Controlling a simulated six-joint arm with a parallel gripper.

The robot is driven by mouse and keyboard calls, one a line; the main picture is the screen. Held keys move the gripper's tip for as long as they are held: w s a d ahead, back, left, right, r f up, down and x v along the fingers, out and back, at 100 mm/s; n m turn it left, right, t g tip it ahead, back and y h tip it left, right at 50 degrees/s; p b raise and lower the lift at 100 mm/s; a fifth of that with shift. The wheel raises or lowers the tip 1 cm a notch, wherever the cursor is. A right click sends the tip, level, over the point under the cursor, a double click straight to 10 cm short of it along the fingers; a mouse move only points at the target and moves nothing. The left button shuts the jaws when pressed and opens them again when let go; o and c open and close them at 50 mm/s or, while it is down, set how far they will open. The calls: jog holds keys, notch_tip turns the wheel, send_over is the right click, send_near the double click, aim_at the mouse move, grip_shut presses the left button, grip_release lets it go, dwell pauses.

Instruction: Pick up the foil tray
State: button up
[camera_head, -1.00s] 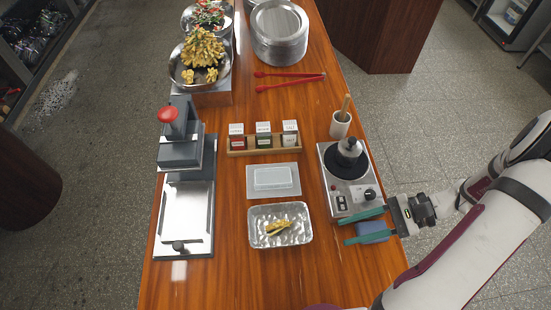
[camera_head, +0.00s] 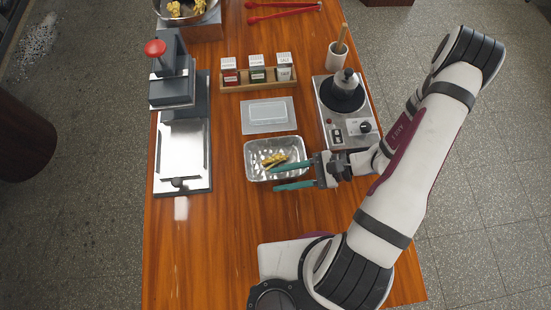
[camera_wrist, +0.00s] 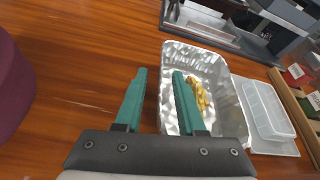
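The foil tray (camera_head: 254,163) is a shallow silver tray on the wooden counter, with some yellow food (camera_head: 273,159) lying in it. It also shows in the wrist view (camera_wrist: 222,75), in front of my gripper. My gripper (camera_head: 283,178) has teal fingers and is open, at the tray's lower right. One finger shows over the tray and the other outside its near side. In the wrist view my gripper (camera_wrist: 158,72) straddles the tray's near wall, with nothing seen held. Whether the fingers touch the tray I cannot tell.
A clear lidded container (camera_head: 268,115) lies just behind the tray. A spice rack (camera_head: 257,84) stands beyond it. A hot plate (camera_head: 343,112) is at the right, a press (camera_head: 183,145) at the left. The counter (camera_head: 212,245) is clear in front.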

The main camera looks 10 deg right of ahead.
grip_shut()
dwell(0.4)
